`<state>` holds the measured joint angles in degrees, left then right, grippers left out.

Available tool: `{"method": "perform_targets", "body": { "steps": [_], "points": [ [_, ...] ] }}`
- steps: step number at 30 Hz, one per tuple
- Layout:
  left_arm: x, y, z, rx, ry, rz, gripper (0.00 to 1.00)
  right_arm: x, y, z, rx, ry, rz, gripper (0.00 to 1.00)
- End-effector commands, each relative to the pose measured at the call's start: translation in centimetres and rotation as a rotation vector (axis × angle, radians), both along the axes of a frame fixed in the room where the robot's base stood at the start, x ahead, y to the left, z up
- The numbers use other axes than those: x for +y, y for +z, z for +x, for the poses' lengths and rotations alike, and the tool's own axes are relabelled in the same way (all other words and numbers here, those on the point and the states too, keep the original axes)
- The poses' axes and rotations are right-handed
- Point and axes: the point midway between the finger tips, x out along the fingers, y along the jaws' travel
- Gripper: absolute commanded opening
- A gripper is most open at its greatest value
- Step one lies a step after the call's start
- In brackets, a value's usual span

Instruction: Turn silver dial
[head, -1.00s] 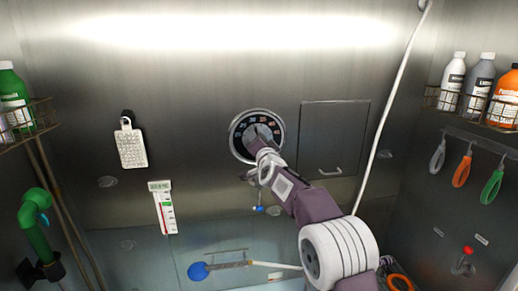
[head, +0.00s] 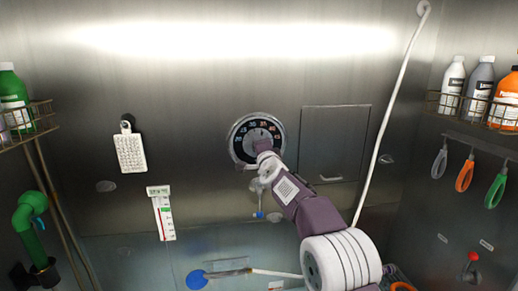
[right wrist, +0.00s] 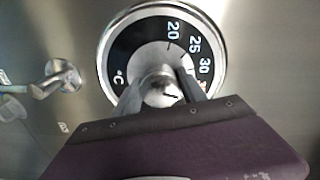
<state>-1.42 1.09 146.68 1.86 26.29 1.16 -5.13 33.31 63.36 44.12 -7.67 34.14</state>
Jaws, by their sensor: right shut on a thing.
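The silver dial (head: 243,128) is a round gauge-like control on the back metal wall, with a bright rim, a black ring of white numbers and a silver centre knob. In the right wrist view the dial (right wrist: 122,48) shows 20, 25, 30 and °C, and its centre knob (right wrist: 161,92) sits between my fingers. My right gripper (head: 262,146) reaches the dial from below right and is shut on this knob. The right gripper also shows close up in the wrist view (right wrist: 160,97), hiding the dial's lower part. My left gripper is not in view.
A panel door (head: 334,140) with a handle is right of the dial. A white hose (head: 389,105) hangs beyond it. A small tap-like fitting (right wrist: 56,80) is left of the dial in the wrist view.

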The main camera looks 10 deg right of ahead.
Motion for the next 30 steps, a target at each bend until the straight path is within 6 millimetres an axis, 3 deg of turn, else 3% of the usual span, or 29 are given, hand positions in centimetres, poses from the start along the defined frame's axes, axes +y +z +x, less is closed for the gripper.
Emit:
{"method": "perform_targets", "body": {
  "steps": [11, 12, 14, 24, 30],
  "points": [
    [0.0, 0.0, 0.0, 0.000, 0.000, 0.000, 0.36, -0.2, 0.2, 0.0, -0.005, -0.003, 0.003, 0.08],
    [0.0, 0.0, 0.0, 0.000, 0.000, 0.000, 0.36, -0.2, 0.2, 0.0, -0.005, -0.003, 0.003, 0.57],
    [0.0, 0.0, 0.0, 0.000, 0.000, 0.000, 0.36, -0.1, 0.2, 0.0, -0.004, -0.003, 0.002, 0.70],
    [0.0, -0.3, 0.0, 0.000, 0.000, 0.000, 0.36, 0.0, -0.1, -0.2, -0.001, -0.001, 0.002, 0.70],
    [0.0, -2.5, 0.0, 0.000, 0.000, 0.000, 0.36, 0.0, -0.4, -2.9, -0.003, 0.000, 0.002, 0.70]
  ]
}}
